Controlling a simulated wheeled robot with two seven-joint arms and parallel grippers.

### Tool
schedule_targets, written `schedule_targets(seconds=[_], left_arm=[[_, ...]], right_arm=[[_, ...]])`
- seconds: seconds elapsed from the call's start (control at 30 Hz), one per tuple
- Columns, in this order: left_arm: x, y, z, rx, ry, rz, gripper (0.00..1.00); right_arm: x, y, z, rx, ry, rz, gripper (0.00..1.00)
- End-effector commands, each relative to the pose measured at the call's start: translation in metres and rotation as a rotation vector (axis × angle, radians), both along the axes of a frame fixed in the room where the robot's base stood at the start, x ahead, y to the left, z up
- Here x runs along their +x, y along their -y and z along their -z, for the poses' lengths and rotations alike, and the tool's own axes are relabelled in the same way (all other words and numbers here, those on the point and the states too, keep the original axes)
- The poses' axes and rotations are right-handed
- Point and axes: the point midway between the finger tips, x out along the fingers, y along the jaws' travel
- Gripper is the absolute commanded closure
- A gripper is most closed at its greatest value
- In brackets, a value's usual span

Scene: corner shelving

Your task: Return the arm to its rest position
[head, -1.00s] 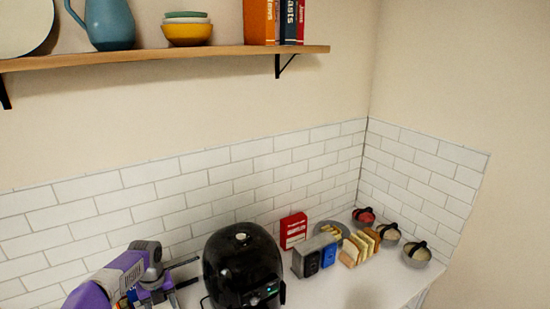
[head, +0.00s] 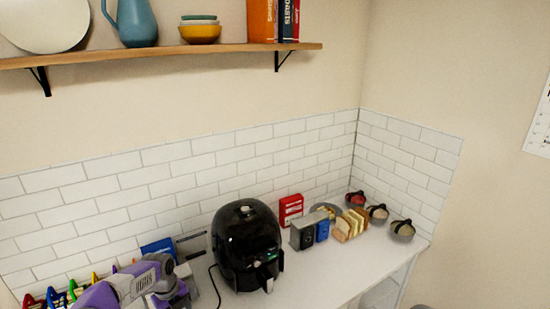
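My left arm, purple and grey, comes in from the lower left in the head view. Its gripper (head: 194,247) is left of the black air fryer (head: 246,245), with two thin dark fingers pointing right. The fingers look apart, with nothing seen between them. My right gripper is not in view.
The white counter (head: 335,272) has clear room in front. Right of the air fryer are a grey toaster (head: 303,235), a red box (head: 290,209), bread slices (head: 348,226) and lidded bowls (head: 402,230). A shelf (head: 170,54) hangs above. Several coloured items (head: 52,297) stand at lower left.

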Motion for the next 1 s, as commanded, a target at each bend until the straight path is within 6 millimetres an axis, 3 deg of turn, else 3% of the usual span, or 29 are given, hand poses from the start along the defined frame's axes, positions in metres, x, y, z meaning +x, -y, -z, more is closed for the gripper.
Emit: schedule_targets(seconds=[0.23,0.37,0.5,0.7,1.0], left_arm=[[-0.022,0.053,0.055,-0.105,-0.039,-0.315,0.42],[-0.049,0.092,0.093,-0.181,-0.1,-0.598,0.42],[-0.089,0.133,0.131,-0.248,-0.198,-0.973,0.42],[-0.159,0.176,0.168,-0.278,-0.365,-1.543,0.42],[-0.268,0.198,0.189,-0.19,-0.541,-2.377,0.42]], right_arm=[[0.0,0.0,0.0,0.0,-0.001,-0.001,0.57],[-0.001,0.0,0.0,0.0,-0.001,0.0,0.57],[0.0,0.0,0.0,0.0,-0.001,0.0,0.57],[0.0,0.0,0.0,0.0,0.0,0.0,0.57],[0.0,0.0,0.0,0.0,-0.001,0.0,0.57]])
